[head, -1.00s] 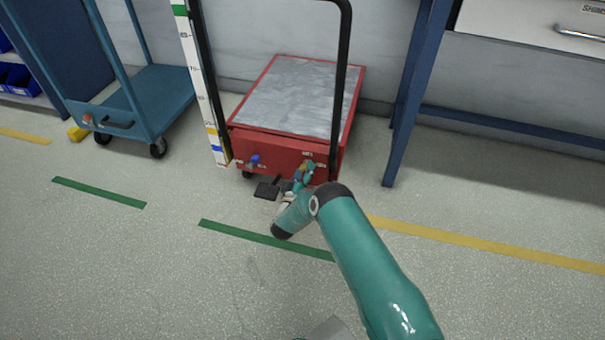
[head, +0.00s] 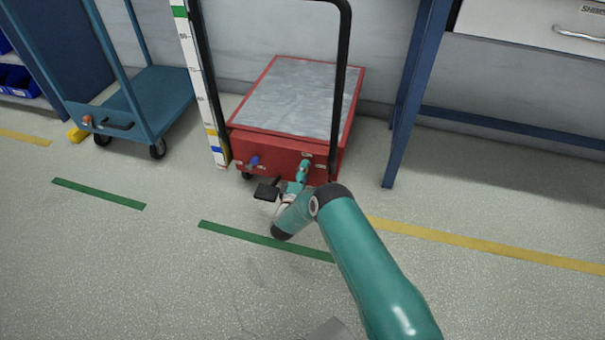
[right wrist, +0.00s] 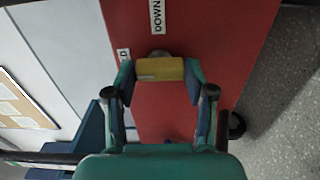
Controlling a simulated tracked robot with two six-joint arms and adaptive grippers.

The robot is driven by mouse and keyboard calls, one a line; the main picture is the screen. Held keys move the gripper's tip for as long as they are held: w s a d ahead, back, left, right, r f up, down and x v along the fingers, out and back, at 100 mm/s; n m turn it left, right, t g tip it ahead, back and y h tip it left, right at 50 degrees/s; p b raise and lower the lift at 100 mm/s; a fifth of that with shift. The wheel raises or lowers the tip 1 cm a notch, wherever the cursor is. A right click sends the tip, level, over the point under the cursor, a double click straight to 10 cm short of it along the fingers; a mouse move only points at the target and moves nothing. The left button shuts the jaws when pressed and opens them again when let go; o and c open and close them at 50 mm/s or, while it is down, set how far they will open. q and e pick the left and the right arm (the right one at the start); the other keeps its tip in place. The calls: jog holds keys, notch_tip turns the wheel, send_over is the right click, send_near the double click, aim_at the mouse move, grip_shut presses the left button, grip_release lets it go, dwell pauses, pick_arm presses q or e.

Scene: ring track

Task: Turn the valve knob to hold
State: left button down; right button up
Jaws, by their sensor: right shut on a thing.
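The yellow valve knob (right wrist: 160,69) is on the red front panel (right wrist: 205,30) of a lift cart. My right gripper (right wrist: 158,80) has a finger on each side of the knob and is shut on it. A DOWN label (right wrist: 157,16) sits close by, and another label (right wrist: 124,56) is partly hidden by a finger. In the head view my right gripper (head: 302,172) is at the right part of the cart's front and hides most of the knob. No hold label is readable. My left gripper is not in view.
A blue knob (head: 253,161) is on the left of the same panel. A black pedal (head: 266,191) sticks out low in front. The cart's black push handle (head: 339,90) rises above. A blue trolley (head: 150,100) stands left, a blue table leg (head: 408,110) right. The floor in front is clear.

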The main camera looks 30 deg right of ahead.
jog(key=shift+a+f, duration=0.1)
dwell(0.4)
jog(key=o, duration=1.2)
jog(key=shift+f, duration=0.1)
jog(key=shift+c, duration=0.2)
jog(key=v, duration=1.2)
